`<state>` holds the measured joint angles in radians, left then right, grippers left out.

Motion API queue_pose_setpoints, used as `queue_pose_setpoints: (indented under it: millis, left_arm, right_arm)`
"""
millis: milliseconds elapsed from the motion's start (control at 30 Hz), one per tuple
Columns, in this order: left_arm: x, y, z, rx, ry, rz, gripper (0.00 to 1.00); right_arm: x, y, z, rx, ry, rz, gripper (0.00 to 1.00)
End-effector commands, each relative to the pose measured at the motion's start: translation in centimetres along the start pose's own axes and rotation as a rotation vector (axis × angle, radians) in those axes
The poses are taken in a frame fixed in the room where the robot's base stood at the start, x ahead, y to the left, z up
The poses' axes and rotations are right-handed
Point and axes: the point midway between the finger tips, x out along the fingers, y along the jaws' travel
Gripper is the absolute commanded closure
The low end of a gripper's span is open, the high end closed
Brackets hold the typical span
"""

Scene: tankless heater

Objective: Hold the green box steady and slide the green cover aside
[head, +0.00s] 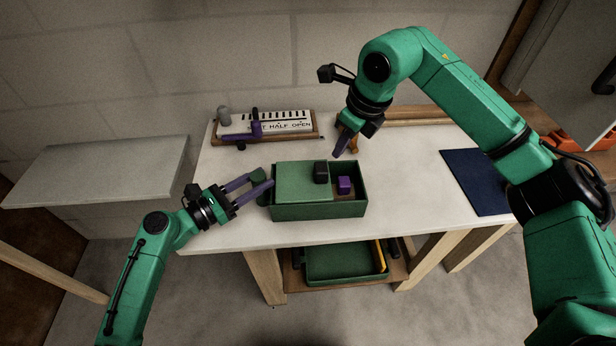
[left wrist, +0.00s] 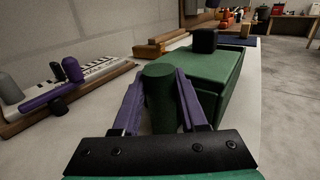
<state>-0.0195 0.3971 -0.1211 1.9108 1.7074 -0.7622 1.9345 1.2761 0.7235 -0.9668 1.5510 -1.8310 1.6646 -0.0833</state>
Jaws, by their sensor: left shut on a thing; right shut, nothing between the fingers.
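The green box (head: 320,211) stands on the white table. Its green cover (head: 300,184) lies over the left and middle part, with a black block-shaped knob (head: 321,171) near its right end. The right part of the box is open and a purple cube (head: 344,185) shows inside. My left gripper (head: 268,184) is at the box's left end. In the left wrist view its purple fingers (left wrist: 160,100) are shut around an upright green cylinder (left wrist: 160,88) beside the box. My right gripper (head: 340,150) is shut and empty, above and behind the box's back edge, apart from the knob.
A board with black stripes and a purple lever (head: 262,128) stands at the table's back left. A dark blue mat (head: 474,180) lies at the right. A green tray (head: 345,262) sits on the shelf below. The table's left front is clear.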

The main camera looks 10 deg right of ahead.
Motion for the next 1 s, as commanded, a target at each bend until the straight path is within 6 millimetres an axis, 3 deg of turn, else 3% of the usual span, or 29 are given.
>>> queue_pose_setpoints:
  millis: [133,267,700,1000]
  left_arm:
    - [-0.1,0.1,-0.1,0.0,0.003,0.002,1.0]
    - [-0.1,0.1,-0.1,0.001,0.003,0.001,1.0]
    - [-0.1,0.1,-0.1,0.001,0.003,0.002,1.0]
    - [0.0,0.1,-0.1,0.001,0.002,0.002,1.0]
  right_arm:
    - [-2.0,-1.1,-0.4,0.002,-0.002,-0.006,1.0]
    - [-1.7,-1.0,-0.7,0.0,0.002,0.001,1.0]
    - [5.1,-0.7,-2.8,0.001,0.002,0.001,1.0]
    - [6.5,-0.7,-3.1,0.0,0.0,-0.001,1.0]
